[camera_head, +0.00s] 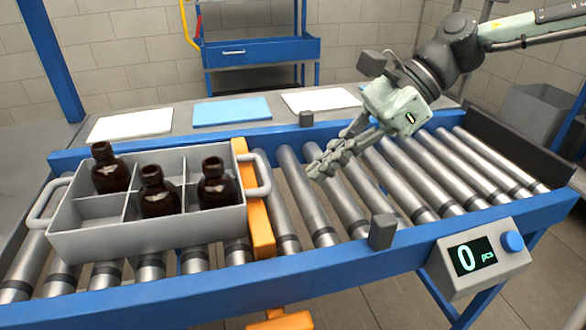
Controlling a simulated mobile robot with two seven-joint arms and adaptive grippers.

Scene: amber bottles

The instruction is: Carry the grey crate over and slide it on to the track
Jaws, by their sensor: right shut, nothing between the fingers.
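The grey crate (150,237) sits on the left part of the roller track (345,205). It is divided into compartments and has a handle at each end. Several amber bottles (158,192) stand upright in it, and some compartments are empty. An orange bar (259,220) stands across the track against the crate's right side. My right gripper (318,168) is shut and empty above the rollers, to the right of the crate and apart from its right handle (262,175). My left gripper is not in view.
A counter display (475,258) reading 0 pcs is fixed at the track's front right. Small grey blocks stand on the front rail (382,231) and back rail (306,118). White and blue sheets (232,111) lie behind. The rollers right of the orange bar are clear.

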